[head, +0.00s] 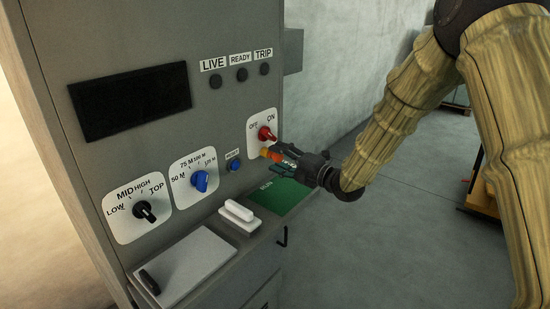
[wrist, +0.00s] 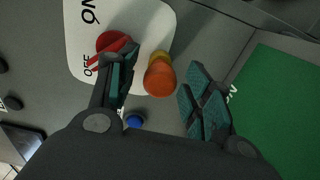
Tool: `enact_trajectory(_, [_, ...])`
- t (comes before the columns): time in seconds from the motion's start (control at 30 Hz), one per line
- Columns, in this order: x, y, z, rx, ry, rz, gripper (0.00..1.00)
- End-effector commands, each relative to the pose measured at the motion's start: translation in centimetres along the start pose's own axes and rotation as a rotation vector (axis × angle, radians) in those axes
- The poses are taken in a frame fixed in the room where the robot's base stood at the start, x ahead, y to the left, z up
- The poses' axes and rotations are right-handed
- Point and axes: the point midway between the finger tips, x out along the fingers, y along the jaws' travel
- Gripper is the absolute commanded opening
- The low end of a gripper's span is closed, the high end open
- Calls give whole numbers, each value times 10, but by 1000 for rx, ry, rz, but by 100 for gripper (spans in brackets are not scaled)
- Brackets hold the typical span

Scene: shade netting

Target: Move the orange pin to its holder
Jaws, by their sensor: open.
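The orange pin (head: 274,156) sticks out from the grey panel just below the red ON/OFF knob, with a yellow part (head: 264,152) at its panel end. In the wrist view the round orange end (wrist: 158,80) faces the camera, with yellow (wrist: 160,57) behind it. My gripper (head: 285,159) is at the panel; in the wrist view its two teal-padded fingers (wrist: 158,88) are spread apart, one on each side of the pin, with visible gaps. I cannot make out a separate holder for the pin.
The red knob (wrist: 112,42) is very close to my left finger in the wrist view. A blue button (head: 234,165) and blue dial (head: 199,181) are nearby. Below, a shelf bears a green mat (head: 283,196), a white-handled block (head: 238,213) and a white board (head: 190,266).

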Motion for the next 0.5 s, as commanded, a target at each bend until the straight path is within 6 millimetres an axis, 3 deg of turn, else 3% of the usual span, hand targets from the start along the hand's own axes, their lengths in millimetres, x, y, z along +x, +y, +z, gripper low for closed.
enact_trajectory(0.07, [0,0,0,0,0,0,50])
enact_trajectory(0.33, [0,0,0,0,0,0,1])
enact_trajectory(0.5, [0,0,0,0,0,0,0])
